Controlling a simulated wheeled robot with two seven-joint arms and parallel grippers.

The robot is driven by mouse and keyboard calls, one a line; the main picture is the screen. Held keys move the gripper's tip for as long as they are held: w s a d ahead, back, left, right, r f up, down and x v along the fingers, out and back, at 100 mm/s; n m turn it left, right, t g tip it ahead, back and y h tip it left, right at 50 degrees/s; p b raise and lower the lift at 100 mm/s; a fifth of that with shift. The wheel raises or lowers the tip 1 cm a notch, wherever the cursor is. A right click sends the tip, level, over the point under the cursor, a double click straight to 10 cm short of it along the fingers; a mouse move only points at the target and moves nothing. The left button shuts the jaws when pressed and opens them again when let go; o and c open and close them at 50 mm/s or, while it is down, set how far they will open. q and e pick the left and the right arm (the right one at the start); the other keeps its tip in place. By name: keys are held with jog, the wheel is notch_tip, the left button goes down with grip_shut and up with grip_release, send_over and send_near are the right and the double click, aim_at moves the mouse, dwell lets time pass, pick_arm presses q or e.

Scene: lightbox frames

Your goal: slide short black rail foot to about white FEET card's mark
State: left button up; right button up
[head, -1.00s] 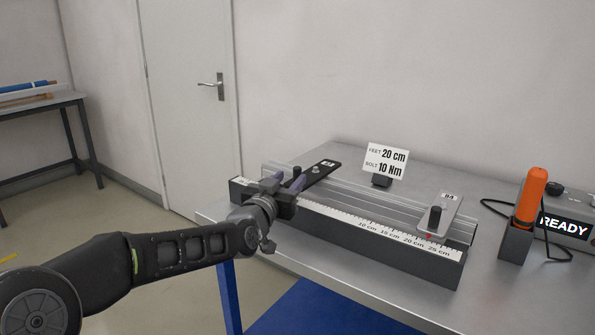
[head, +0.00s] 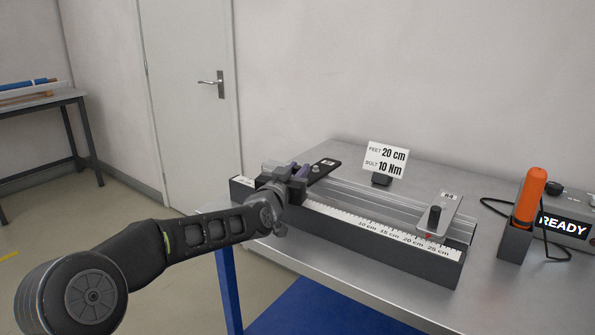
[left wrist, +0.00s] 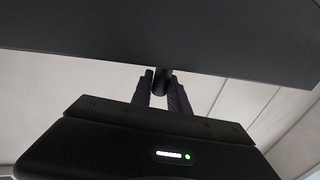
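The short black rail foot (head: 325,166) is a dark flat plate with a small white label, lying across the left part of the rail. My left gripper (head: 293,171) is at its near end, its purple fingers on either side of the foot's black knob. In the left wrist view the knob (left wrist: 162,79) sits between the fingertips with no clear gap, and the dark plate fills the top. The white FEET card (head: 386,160) reads 20 cm and 10 Nm. The scale (head: 385,229) along the rail's front carries a 20 cm mark. My right gripper is not in view.
A grey foot labelled 84 (head: 448,207) with a black knob sits at the rail's right end, near a red mark. An orange-handled tool (head: 530,195) stands in a holder beside a READY box (head: 565,226). The rail between the feet is clear.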

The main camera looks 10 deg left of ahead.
pick_arm(q)
grip_shut()
dwell(0.9)
